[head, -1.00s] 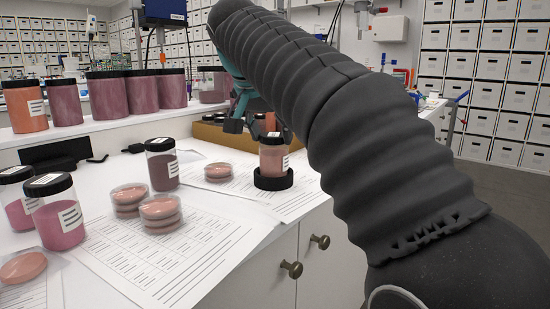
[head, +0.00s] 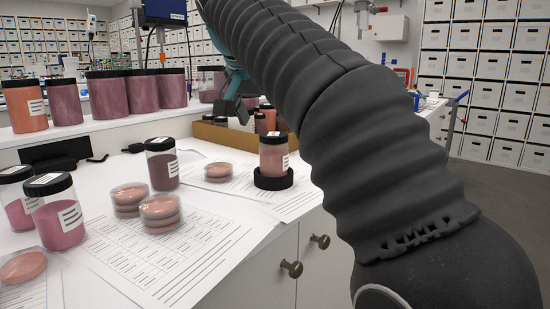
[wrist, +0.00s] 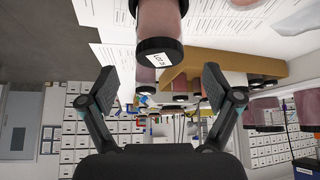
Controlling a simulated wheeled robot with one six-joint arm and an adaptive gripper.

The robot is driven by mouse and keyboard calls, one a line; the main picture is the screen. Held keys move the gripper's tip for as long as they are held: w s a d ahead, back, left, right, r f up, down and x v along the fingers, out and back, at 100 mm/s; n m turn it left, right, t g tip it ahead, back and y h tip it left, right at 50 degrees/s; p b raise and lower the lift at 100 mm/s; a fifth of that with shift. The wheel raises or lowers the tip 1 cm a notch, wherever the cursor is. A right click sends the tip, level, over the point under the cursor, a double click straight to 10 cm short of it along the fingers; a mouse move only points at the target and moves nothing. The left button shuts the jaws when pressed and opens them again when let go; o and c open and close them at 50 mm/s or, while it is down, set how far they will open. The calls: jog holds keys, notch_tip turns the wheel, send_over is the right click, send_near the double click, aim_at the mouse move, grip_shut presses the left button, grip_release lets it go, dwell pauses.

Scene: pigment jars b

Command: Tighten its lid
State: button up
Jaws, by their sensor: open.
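A jar of pinkish-beige pigment (head: 273,160) with a white label stands upright in a black ring holder (head: 273,181) near the counter's front edge. Its black lid (head: 273,138) sits on top; I cannot tell how tight it is. My gripper (head: 238,109) is up and to the left of the lid, apart from it, and partly hidden by my arm. In the wrist view, my gripper (wrist: 160,88) is open and empty. The jar's labelled black lid (wrist: 160,52) shows beyond the fingertips, between their lines, with the jar body cut off by the top edge.
A cardboard-coloured box (head: 212,134) with small jars is behind. A dark purple jar (head: 162,165), stacked petri dishes (head: 160,212) and pink jars (head: 57,218) stand to the left over printed sheets (head: 165,255). Large jars line the raised shelf (head: 110,128).

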jog(key=v, duration=0.8)
jog(key=s+d+f+n+y, duration=0.1)
jog(key=s+d+f+n, duration=0.35)
jog(key=d+f, duration=0.8)
jog(key=s+d+f, duration=0.2)
jog(key=s+f, duration=0.3)
jog(key=f, duration=0.4)
jog(key=s+d+f+y, duration=0.1)
jog(key=s+d+f, duration=0.1)
jog(key=s+f, duration=0.3)
jog(key=s+d+f, duration=0.3)
jog(key=s+f, duration=0.3)
jog(key=f, duration=0.7)
jog(key=shift+g+y, duration=0.3)
jog(key=shift+g, duration=0.1)
